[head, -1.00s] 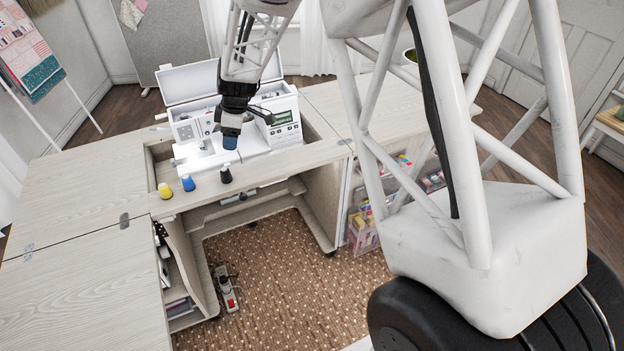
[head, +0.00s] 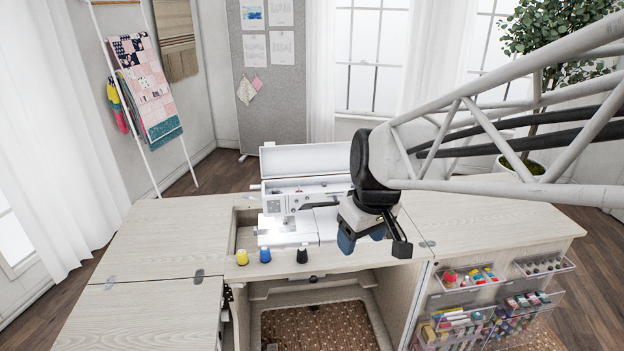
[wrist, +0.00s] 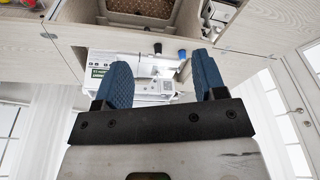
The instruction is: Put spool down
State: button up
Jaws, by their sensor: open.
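Three spools stand upright in a row on the cabinet's front strip in the head view: a yellow spool (head: 242,257), a blue spool (head: 265,255) and a black spool (head: 302,255). My gripper (head: 362,239) is to their right, in front of the sewing machine, with its blue fingers apart. In the wrist view, nothing sits between the fingers (wrist: 161,78). The black spool (wrist: 157,47) and the blue spool (wrist: 182,54) show beyond the fingertips; I cannot make out the yellow one there.
The white sewing machine (head: 300,196) sits in the cabinet recess behind the spools. Wooden tabletops lie left (head: 165,235) and right (head: 480,225), largely clear. Clear bins of supplies (head: 470,278) hang at the cabinet's right. Below is an open knee space.

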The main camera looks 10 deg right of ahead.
jog(key=s+d+m+h, duration=0.1)
jog(key=s+m, duration=0.3)
jog(key=s, duration=0.9)
jog(key=shift+s+d+r+m+t, duration=0.15)
jog(key=shift+s+d+m+t, duration=0.15)
jog(key=shift+s+d+m, duration=0.1)
